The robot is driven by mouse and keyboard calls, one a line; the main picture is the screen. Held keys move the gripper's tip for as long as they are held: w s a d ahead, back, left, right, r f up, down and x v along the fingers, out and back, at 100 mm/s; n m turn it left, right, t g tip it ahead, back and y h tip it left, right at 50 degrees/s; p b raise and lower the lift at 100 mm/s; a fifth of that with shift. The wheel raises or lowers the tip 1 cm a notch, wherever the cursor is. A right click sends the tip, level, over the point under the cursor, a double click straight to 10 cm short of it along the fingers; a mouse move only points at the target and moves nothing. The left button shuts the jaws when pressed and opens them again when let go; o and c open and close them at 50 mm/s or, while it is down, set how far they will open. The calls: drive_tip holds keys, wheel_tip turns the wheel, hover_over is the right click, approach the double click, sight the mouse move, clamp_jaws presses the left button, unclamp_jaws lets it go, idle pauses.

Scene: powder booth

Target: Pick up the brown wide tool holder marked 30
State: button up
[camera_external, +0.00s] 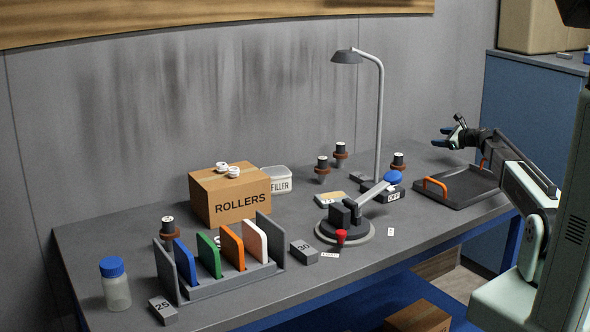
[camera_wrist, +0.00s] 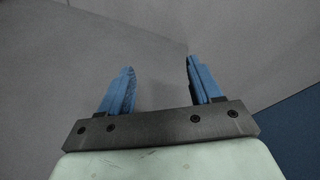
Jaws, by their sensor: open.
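One (camera_external: 322,168) and another (camera_external: 341,154) are at the back middle. A third (camera_external: 398,162) is right of the lamp post, and a fourth (camera_external: 168,228) is at the left behind the rack. Their top marks are too small to read, so I cannot tell which is 30. A grey block marked 30 (camera_external: 304,252) lies right of the rack. My gripper (camera_external: 444,137) is open above the table's right end, apart from every holder. Its blue fingers (camera_wrist: 160,68) are empty in the wrist view.
A rack (camera_external: 225,288) with coloured panels, a ROLLERS box (camera_external: 231,197), a blue-capped jar (camera_external: 115,285) and a 25 block (camera_external: 163,310) occupy the left. A lamp (camera_external: 380,110) and a round-based fixture (camera_external: 345,228) stand mid-table. A black tray (camera_external: 460,196) is at right.

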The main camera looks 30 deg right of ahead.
drive_tip(key=w+a+r+m+t+y, duration=0.1)
drive_tip(key=a+r+m+t+y, duration=0.2)
drive_tip(key=a, duration=0.7)
drive_tip(key=n+g+y, duration=0.4)
drive_tip(key=n+y, duration=0.1)
drive_tip(key=y, duration=0.4)
approach(399, 159)
drive_tip(key=d, duration=0.1)
drive_tip(key=s+d, duration=0.1)
drive_tip(key=d, duration=0.1)
drive_tip(key=shift+s+d+r, duration=0.1)
drive_tip(key=shift+s+d, duration=0.1)
drive_tip(key=shift+d, duration=0.1)
drive_tip(key=shift+a, duration=0.15)
drive_tip(key=shift+f+x, duration=0.15)
drive_tip(key=shift+x, duration=3.2)
drive_tip(key=shift+f+x, duration=0.2)
drive_tip(key=shift+x, duration=3.1)
drive_tip(key=shift+f, duration=0.1)
drive_tip(key=shift+c, duration=0.4)
clamp_jaws()
